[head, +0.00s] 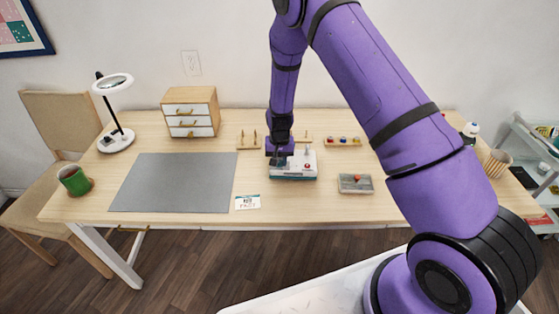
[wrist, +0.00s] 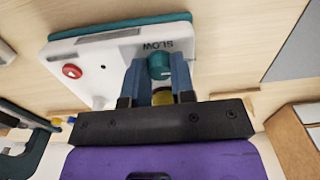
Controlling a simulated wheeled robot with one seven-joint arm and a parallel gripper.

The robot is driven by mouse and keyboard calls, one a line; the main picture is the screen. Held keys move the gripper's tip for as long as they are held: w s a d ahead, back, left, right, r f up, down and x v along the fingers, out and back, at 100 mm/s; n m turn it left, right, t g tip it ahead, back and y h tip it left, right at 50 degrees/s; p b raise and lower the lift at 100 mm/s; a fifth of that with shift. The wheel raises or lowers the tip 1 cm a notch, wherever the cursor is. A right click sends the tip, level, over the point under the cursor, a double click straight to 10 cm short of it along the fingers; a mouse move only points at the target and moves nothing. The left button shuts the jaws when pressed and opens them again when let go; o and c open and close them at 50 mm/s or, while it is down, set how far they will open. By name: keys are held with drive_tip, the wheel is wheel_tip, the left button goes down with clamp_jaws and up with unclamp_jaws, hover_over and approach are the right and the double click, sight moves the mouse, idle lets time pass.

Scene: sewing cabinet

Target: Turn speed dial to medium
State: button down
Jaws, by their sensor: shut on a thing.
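The speed dial (wrist: 160,65) is a round teal knob on a white and teal machine box (wrist: 110,45). In the wrist view the word "SLOW" shows on the box beside the dial. My gripper (wrist: 158,75) has its two blue fingers shut on the dial, one on each side. The dial's pointer cannot be made out. In the head view my gripper (head: 280,155) reaches down onto the left part of the machine box (head: 293,172) and hides the dial.
A red button (wrist: 72,71) is on the same box. A grey mat (head: 175,183) lies left of it, with a small printed card (head: 247,202) in front. A grey tray (head: 355,184) sits to the right. Wooden holders (head: 249,141) stand behind. The front table strip is mostly clear.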

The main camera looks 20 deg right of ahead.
sight(280, 162)
drive_tip(key=c, duration=1)
unclamp_jaws()
drive_tip(key=shift+o, duration=0.2)
wheel_tip(280, 162, up, 11)
drive_tip(key=shift+f, duration=0.1)
